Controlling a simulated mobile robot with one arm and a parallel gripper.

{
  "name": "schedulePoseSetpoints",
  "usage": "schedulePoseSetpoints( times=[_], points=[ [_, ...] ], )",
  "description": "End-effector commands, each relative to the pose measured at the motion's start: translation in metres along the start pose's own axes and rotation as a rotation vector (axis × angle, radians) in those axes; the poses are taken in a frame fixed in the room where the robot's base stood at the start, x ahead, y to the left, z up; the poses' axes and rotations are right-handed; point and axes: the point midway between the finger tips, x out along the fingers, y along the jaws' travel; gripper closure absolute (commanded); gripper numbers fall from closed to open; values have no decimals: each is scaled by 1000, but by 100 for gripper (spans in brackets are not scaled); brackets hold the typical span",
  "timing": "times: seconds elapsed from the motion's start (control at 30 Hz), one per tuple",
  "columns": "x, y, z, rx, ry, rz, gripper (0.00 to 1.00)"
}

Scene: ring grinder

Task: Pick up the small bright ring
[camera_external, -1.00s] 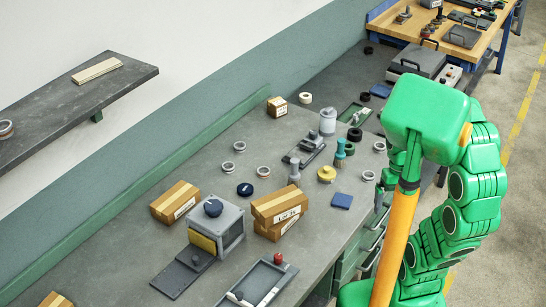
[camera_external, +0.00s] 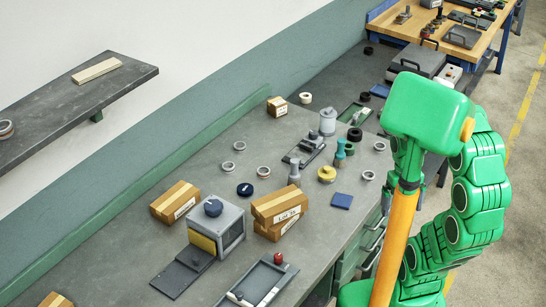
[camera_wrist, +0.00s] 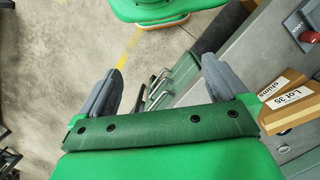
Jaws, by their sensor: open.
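Several small rings lie on the grey bench. Pale metallic ones are a ring (camera_external: 228,166) and a ring (camera_external: 240,146) left of centre, and a ring (camera_external: 369,175) and a ring (camera_external: 380,146) near my arm. A ring with a brownish tone (camera_external: 263,172) lies near the black knob. I cannot tell which is the small bright ring.
The bench (camera_external: 110,255) holds cardboard boxes (camera_external: 277,206), a grey machine (camera_external: 216,224), a yellow-topped part (camera_external: 327,174) and a blue pad (camera_external: 342,201). In the wrist view, a labelled box (camera_wrist: 288,104) stands at the right. A shelf (camera_external: 110,91) projects at upper left.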

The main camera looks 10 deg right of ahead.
Motion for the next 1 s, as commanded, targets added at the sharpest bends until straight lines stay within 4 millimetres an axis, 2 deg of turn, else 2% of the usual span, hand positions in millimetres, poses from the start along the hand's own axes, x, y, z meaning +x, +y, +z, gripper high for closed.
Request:
schedulePoseSetpoints(
  times=[0.3, 0.43, 0.47, 0.77, 0.87, 1.0],
  points=[
    [-1, 1, 0, 4, 6, 3, 0],
    [-1, 1, 0, 5, 6, 4, 18],
    [-1, 1, 0, 5, 6, 4, 20],
    [-2, 2, -2, 9, 7, 5, 20],
    [-3, 3, -10, 22, 7, 5, 20],
    [-8, 5, -37, 61, 17, 7, 20]
  ],
)
